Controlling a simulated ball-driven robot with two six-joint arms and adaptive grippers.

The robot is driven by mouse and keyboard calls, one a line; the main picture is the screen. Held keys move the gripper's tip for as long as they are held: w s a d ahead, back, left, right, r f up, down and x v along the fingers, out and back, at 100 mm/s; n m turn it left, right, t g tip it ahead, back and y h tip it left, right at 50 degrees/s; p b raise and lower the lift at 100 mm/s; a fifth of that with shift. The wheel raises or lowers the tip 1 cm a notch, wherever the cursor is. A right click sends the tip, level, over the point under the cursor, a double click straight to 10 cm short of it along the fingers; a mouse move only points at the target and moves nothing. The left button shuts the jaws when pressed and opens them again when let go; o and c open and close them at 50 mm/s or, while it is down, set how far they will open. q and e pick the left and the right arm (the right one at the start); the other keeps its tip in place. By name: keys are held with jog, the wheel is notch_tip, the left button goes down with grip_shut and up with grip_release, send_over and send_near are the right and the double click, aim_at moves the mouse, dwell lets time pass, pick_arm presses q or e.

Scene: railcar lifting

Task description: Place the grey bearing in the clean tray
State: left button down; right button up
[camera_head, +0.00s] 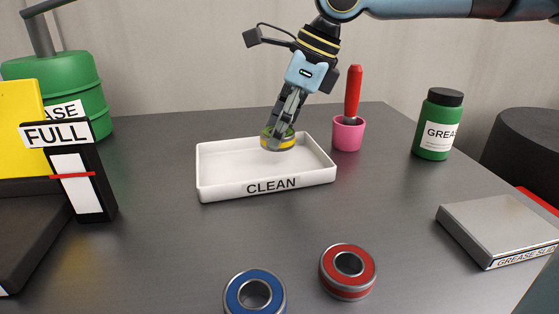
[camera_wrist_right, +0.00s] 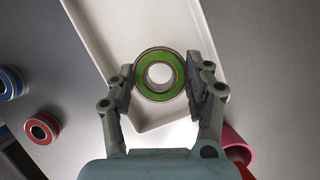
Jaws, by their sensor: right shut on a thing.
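The white tray marked CLEAN (camera_head: 225,183) stands in the middle of the table, and it also shows in the right wrist view (camera_wrist_right: 110,20). My right gripper (camera_head: 281,128) is shut on a bearing (camera_head: 278,143) over the tray's back right part. In the right wrist view this bearing (camera_wrist_right: 177,76) has a green face with orange edging and a metal rim, between both fingers. I cannot tell whether it touches the tray floor. No plainly grey bearing shows. My left gripper is not in view.
A blue bearing (camera_head: 254,294) and a red bearing (camera_head: 348,271) lie in front. A pink cup (camera_head: 347,136) with a red-handled tool stands right of the tray. A green jar (camera_head: 437,125), a grey block (camera_head: 500,227) and a FULL gauge (camera_head: 85,185) stand around the sides.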

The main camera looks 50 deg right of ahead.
aim_at(287, 132)
jog(key=shift+f+b, duration=0.95)
jog(key=shift+f, duration=1)
jog(key=shift+f, duration=0.2)
jog(key=o, duration=1.5)
jog(key=shift+d+r+p, duration=0.1)
jog(key=shift+r+p, duration=0.25)
jog(key=shift+r, duration=0.15)
jog(key=p+v, duration=1.1)
jog(key=p, duration=0.7)
jog(key=shift+s+d+r, duration=0.1)
jog(key=shift+s+r, duration=0.05)
jog(key=shift+s, duration=0.1)
